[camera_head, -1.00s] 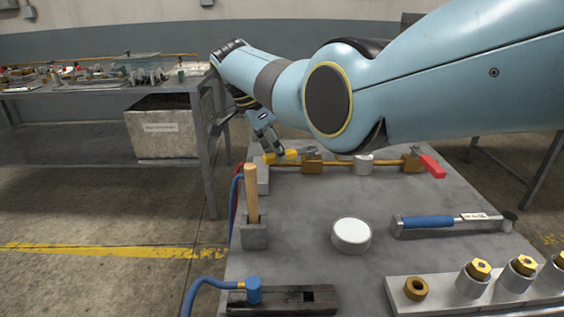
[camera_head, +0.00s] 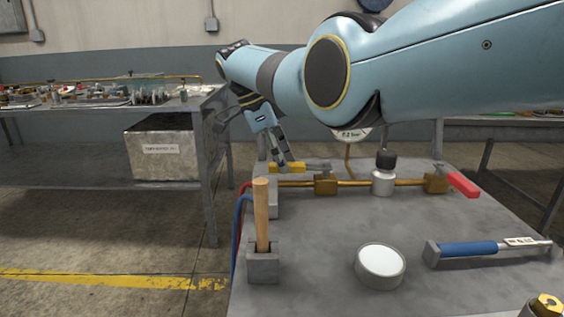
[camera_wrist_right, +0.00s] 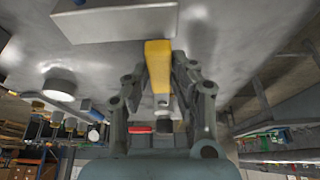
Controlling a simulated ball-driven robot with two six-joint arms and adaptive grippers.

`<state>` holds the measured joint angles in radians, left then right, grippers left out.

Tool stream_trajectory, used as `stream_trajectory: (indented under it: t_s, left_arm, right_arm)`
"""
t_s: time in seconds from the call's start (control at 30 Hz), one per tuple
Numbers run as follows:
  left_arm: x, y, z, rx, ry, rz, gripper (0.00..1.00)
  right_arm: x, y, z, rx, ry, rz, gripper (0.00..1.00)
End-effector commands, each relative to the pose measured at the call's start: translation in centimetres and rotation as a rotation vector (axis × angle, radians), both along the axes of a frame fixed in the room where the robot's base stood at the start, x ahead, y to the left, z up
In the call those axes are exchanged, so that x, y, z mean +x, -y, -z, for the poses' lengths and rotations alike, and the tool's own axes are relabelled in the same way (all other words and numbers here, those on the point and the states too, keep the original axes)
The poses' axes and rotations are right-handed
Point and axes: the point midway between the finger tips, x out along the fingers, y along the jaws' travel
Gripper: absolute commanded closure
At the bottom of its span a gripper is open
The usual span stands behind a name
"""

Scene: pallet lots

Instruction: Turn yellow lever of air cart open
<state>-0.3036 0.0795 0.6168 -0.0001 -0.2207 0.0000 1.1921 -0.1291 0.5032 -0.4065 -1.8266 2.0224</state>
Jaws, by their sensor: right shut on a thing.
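The yellow lever (camera_head: 287,168) sits above the brass valve (camera_head: 325,185) on the pipe at the far left of the grey air cart (camera_head: 320,228). My right gripper (camera_head: 282,163) comes down from above and is shut on the yellow lever. In the right wrist view the lever (camera_wrist_right: 158,58) lies lengthwise between the two fingers of my right gripper (camera_wrist_right: 160,66). The lever's grey stem reaches right over the valve in the head view. My left gripper is not in view.
Along the pipe are a black-knobbed grey regulator (camera_head: 384,180) and a red lever (camera_head: 463,184). A wooden handle (camera_head: 261,215) stands upright in a block near the left edge. A white-topped round (camera_head: 380,261) and a blue-handled hammer (camera_head: 470,248) lie nearer. A workbench (camera_head: 205,105) stands left.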

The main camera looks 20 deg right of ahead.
Motion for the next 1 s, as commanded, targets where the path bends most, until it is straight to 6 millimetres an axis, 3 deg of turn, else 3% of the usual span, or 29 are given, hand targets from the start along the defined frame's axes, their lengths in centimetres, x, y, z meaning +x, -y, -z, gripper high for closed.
stream_trajectory:
  t_s: [0.2, 0.23, 0.4, 0.73, 1.0]
  left_arm:
    - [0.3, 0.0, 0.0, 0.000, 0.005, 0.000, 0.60]
    - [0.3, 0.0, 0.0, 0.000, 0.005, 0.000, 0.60]
    - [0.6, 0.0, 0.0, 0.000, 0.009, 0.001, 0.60]
    - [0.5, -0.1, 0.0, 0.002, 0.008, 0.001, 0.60]
    - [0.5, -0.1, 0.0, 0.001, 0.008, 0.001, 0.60]
  right_arm:
    - [0.0, 0.1, 0.1, 0.000, 0.003, 0.003, 1.00]
    - [0.0, 0.1, 0.1, 0.000, 0.003, 0.003, 0.75]
    - [0.0, 0.1, 0.1, 0.000, 0.003, 0.002, 0.54]
    - [0.2, -0.2, -0.6, 0.000, 0.005, 0.000, 0.54]
    - [0.9, -1.8, -4.8, 0.000, 0.005, 0.000, 0.54]
